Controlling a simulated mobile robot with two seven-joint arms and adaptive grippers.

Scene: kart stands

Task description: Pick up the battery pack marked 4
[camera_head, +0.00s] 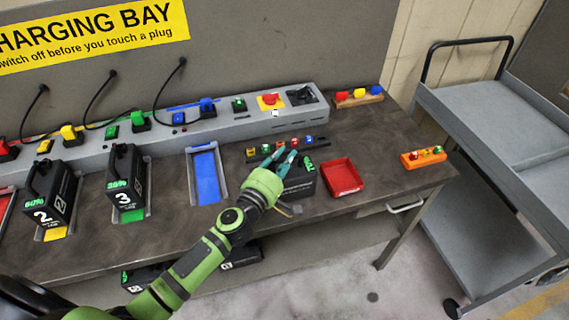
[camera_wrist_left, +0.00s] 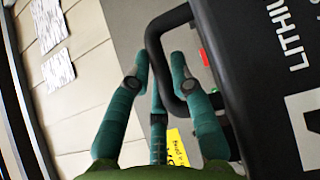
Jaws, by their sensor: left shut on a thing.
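A black battery pack (camera_head: 298,182) with a green display is under my left gripper (camera_head: 284,160), right of an empty blue-floored bay (camera_head: 207,177). Its number cannot be read in the head view. In the left wrist view the pack (camera_wrist_left: 262,60) shows "LITHIUM" and part of a large white digit that looks like a 4. My left gripper (camera_wrist_left: 158,72) is shut on the pack's black handle (camera_wrist_left: 152,45). I cannot tell whether the pack touches the table. My right gripper is not in view.
Packs 2 (camera_head: 50,195) and 3 (camera_head: 125,180) stand in bays to the left. A red tray (camera_head: 342,178) lies close right of the held pack. Small coloured parts on a rack (camera_head: 265,152) sit behind it. A grey cart (camera_head: 500,130) stands at the right.

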